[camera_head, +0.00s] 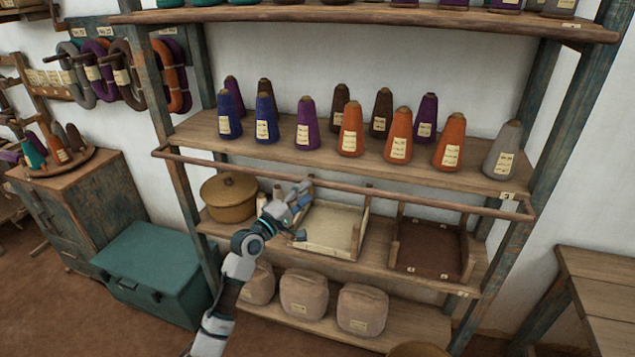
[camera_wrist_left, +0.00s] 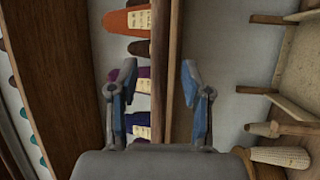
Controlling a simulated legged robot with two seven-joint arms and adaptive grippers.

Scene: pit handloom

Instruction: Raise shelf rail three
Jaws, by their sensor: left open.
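Shelf rail three is a thin brown wooden bar (camera_head: 420,197) running across the front of the cone shelf, just below its front edge in the head view. A small tag marked 3 (camera_head: 507,196) is near its right end. My left gripper (camera_head: 302,205) is open and empty, with its fingertips just below the rail in the picture. In the left wrist view, the rail (camera_wrist_left: 175,60) runs upright between the two spread fingers (camera_wrist_left: 158,72); I cannot tell whether it is within their reach. My right gripper is not in view.
Purple, blue, orange, brown and grey yarn cones (camera_head: 398,135) stand on the shelf (camera_head: 240,145) behind the rail. Below are a round lidded pot (camera_head: 229,197), a pale tray (camera_head: 333,228), a dark tray (camera_head: 428,260) and beige bundles (camera_head: 303,293). A teal chest (camera_head: 155,270) stands left.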

